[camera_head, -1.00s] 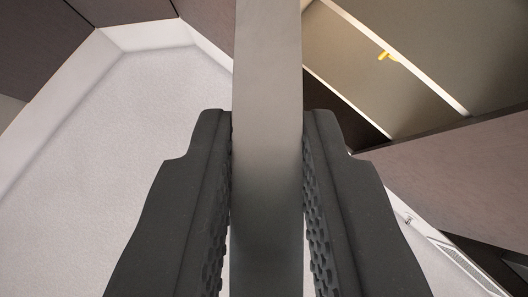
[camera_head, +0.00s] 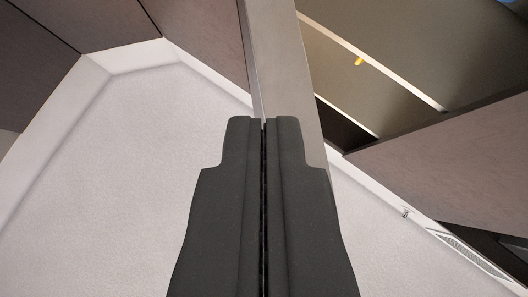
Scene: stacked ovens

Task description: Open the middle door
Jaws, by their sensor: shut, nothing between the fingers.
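A long grey metal bar or door edge (camera_head: 285,70) runs from the top middle down behind my gripper. I cannot tell whether it is a handle or the edge of the middle door. My gripper (camera_head: 263,120) is shut and empty, its fingers pressed together, with the tips overlapping the bar in the picture. Whether they touch it cannot be told. At upper right an open, lit compartment (camera_head: 365,100) shows light rails and a small yellow thing (camera_head: 359,61) inside.
Brown cabinet panels (camera_head: 95,20) stand at upper left, and another brown panel (camera_head: 440,150) lies at right. Pale floor (camera_head: 110,190) fills the left and is clear. A white vent-like strip (camera_head: 465,250) is at lower right.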

